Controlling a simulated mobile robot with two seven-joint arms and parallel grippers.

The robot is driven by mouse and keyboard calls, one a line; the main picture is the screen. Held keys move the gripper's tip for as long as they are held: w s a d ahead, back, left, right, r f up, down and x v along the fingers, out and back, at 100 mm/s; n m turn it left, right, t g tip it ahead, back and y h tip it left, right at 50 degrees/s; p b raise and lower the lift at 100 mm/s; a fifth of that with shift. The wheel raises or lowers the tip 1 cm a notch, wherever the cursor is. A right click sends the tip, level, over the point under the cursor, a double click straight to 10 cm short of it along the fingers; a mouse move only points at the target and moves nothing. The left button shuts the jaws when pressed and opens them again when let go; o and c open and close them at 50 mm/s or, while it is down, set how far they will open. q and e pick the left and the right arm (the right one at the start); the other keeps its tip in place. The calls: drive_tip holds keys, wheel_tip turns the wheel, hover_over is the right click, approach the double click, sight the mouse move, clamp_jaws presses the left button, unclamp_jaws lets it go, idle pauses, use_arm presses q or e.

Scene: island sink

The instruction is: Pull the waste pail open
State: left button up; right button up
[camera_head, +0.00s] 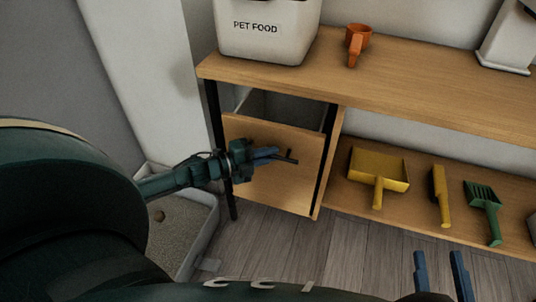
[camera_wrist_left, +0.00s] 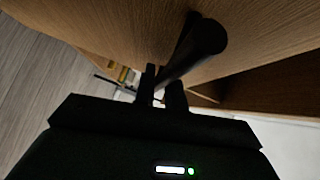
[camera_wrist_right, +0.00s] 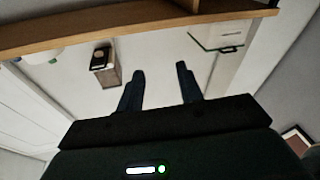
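The waste pail is a pull-out unit with a wooden front (camera_head: 275,185) under the left end of the shelf unit. It stands partly out, and its grey inside (camera_head: 285,108) shows above the front. A dark bar handle (camera_head: 287,159) is on the front; it looms large in the left wrist view (camera_wrist_left: 205,38). My left gripper (camera_head: 265,153) is at the handle, its fingers (camera_wrist_left: 162,88) on either side of the bar, closed on it. My right gripper (camera_head: 438,272) is open and empty, low and away from the pail; its spread fingers also show in the right wrist view (camera_wrist_right: 160,82).
A white pet food bin (camera_head: 268,30) and an orange scoop (camera_head: 357,42) stand on the top board. A pale tray (camera_head: 180,230) sits left of the pail.

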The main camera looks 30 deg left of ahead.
use_arm(q)
clamp_jaws()
